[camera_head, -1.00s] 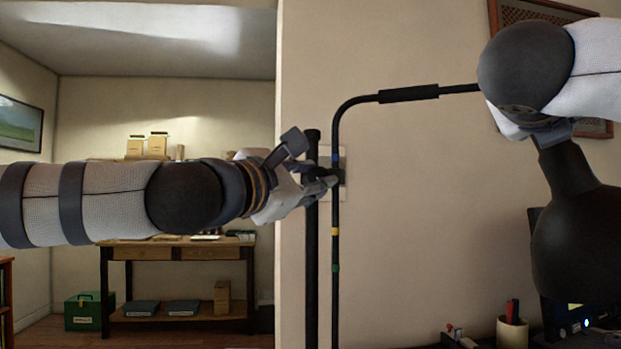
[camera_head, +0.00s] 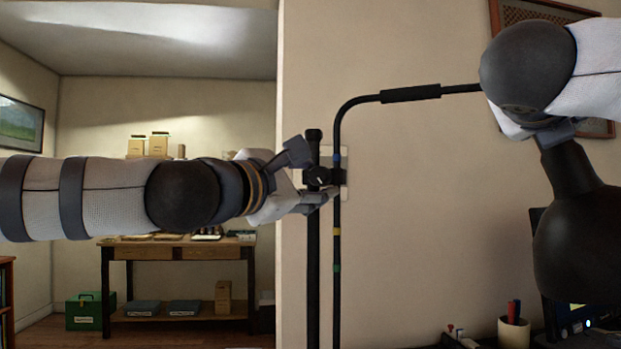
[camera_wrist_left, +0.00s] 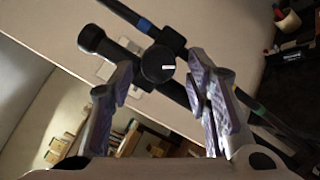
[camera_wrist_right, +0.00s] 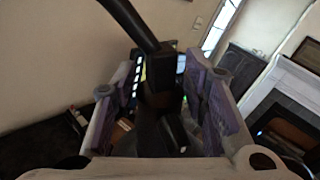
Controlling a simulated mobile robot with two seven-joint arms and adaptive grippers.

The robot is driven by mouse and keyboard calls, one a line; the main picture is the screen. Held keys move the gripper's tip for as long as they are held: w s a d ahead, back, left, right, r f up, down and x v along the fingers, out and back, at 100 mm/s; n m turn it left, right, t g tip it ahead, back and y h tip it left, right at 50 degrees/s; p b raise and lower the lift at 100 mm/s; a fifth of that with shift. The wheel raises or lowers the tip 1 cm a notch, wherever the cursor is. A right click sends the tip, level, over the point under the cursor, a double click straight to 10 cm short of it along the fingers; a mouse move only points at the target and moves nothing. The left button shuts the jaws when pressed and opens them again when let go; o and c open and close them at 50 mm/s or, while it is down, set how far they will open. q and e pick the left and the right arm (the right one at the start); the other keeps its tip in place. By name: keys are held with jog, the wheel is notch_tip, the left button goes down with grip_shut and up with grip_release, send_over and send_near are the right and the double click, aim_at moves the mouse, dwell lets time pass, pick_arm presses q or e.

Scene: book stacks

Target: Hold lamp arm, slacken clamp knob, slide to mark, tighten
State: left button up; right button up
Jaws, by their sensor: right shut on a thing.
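The black clamp (camera_head: 325,176) joins the upright post (camera_head: 313,260) to the thin lamp arm (camera_head: 352,105). The clamp sits just below the arm's blue band (camera_head: 336,158), above the yellow band (camera_head: 336,231) and green band (camera_head: 336,268). The round clamp knob (camera_wrist_left: 158,64) shows between the spread fingers in the left wrist view. My left gripper (camera_head: 309,174) is open around the knob, with no clear contact. My right gripper (camera_wrist_right: 160,85) is shut on the lamp arm near the dark lampshade (camera_head: 575,235); in the head view my wrist hides its grip.
A wall plate (camera_head: 342,188) is behind the clamp. A pen cup (camera_head: 513,332) and lit device (camera_head: 578,318) stand low at the right. A wooden table (camera_head: 180,252) with boxes is far behind at the left. The wall between post and lampshade is bare.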

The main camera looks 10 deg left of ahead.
pick_arm(q)
jog(key=shift+s+d+r, duration=0.1)
jog(key=shift+s+r, duration=0.05)
jog(key=shift+r, duration=0.05)
pick_arm(e)
jog(key=shift+d+r, duration=0.1)
jog(key=shift+s, duration=0.1)
jog(key=o, duration=1.4)
jog(key=shift+c, duration=0.2)
pick_arm(q)
jog(key=v, duration=1.1)
jog(key=shift+s+a+f, duration=0.2)
jog(key=shift+s, duration=0.15)
pick_arm(e)
jog(key=shift+s+a, duration=0.2)
jog(key=shift+a, duration=0.05)
jog(key=v, duration=1.1)
jog(key=shift+s, duration=0.25)
